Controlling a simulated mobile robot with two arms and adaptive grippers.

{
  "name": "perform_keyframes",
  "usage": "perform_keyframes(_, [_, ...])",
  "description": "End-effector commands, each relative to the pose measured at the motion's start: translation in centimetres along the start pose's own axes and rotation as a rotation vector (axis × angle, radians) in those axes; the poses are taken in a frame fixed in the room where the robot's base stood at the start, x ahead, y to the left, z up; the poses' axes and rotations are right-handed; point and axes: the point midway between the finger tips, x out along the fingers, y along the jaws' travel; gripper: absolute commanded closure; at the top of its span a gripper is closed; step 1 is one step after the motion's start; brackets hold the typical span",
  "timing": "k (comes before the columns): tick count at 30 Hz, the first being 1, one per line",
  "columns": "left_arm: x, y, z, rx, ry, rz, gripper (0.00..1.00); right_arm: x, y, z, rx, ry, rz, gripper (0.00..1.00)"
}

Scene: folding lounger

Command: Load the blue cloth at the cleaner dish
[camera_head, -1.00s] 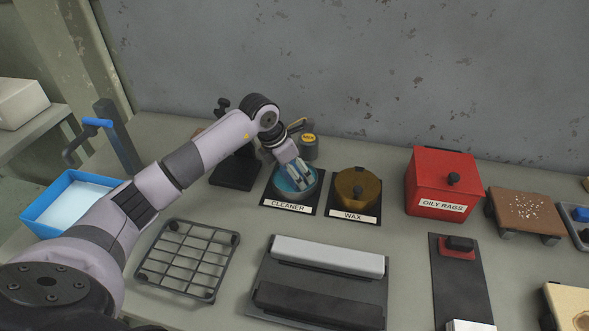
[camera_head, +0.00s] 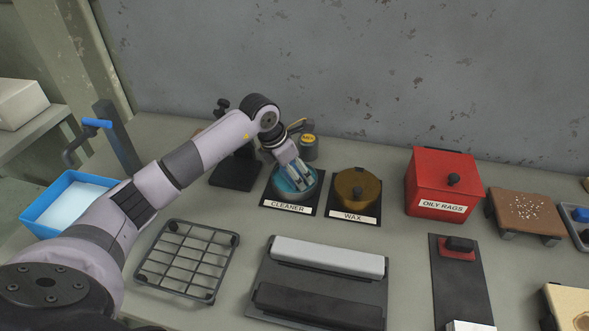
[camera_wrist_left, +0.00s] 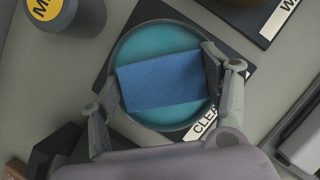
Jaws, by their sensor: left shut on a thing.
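The cleaner dish (camera_head: 282,181) is round with blue-teal contents and sits on a dark base labelled CLEANER. It fills the middle of the left wrist view (camera_wrist_left: 142,47). The blue cloth (camera_wrist_left: 160,85) is a flat rectangle held over the dish. My left gripper (camera_wrist_left: 158,100) is shut on the cloth, with one finger at each end. In the head view my left gripper (camera_head: 301,180) reaches down at the dish. Whether the cloth touches the liquid, I cannot tell. My right gripper is not in view.
The wax dish (camera_head: 358,188) stands just right of the cleaner dish. A red OILY RAGS box (camera_head: 440,180) is farther right. A small yellow-topped jar (camera_head: 308,148) stands behind. A wire rack (camera_head: 187,258) and a tray with two bars (camera_head: 322,277) lie in front.

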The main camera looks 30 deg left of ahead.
Motion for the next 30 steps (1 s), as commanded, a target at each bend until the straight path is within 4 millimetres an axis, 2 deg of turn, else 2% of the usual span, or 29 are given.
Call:
perform_keyframes(22, [-5.9,0.0,2.5,0.0,-0.002,-0.002,0.52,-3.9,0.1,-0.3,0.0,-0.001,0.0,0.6])
perform_keyframes(30, [-6.3,0.0,2.6,0.0,-0.003,-0.001,0.52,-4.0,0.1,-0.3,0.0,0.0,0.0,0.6])
